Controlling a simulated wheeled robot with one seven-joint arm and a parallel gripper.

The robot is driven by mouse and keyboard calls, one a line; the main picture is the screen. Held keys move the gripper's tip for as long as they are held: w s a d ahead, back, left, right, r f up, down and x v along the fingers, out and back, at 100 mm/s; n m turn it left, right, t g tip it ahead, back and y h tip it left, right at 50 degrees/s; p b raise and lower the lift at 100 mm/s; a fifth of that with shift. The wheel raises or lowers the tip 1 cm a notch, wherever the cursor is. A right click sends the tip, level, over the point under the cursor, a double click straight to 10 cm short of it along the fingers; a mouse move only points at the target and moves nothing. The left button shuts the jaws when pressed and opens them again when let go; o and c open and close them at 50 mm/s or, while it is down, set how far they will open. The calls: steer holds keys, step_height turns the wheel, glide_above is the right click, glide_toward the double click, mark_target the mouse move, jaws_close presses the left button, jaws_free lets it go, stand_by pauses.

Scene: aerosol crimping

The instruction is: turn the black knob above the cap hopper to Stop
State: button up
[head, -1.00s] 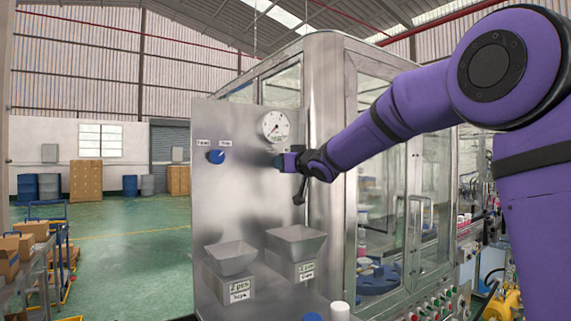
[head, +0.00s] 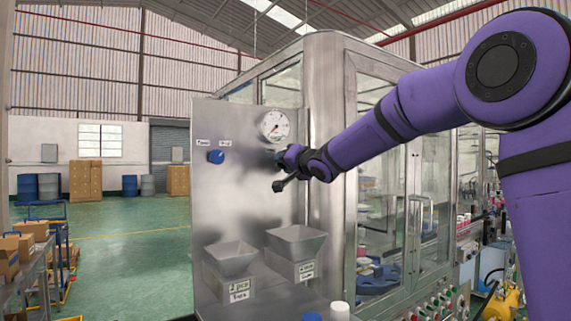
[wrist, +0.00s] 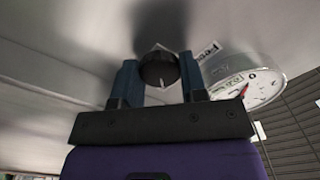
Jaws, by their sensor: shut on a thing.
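The black knob (wrist: 158,69) sits between the two blue-grey fingers of my gripper (wrist: 160,88) in the wrist view. The fingers are shut on its sides, and a short white mark shows on its face. In the head view my gripper (head: 280,158) is at the steel panel (head: 235,195), below the gauge, and hides the knob. The right hopper (head: 297,241) is below my gripper on the same panel; the left hopper (head: 231,258) is beside it.
A round white gauge (head: 275,125) is just above my gripper and close beside it in the wrist view. A blue knob (head: 216,157) with two labels is to the left on the panel. The glazed cabinet (head: 385,190) stands to the right, behind my arm.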

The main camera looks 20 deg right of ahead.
steer(key=shift+f+m, duration=0.1)
steer(key=shift+m, duration=0.2)
stand_by(0.4)
steer(key=o, duration=0.9)
steer(key=v, duration=1)
steer(key=shift+s+d, duration=0.15)
steer(key=shift+s, duration=0.25)
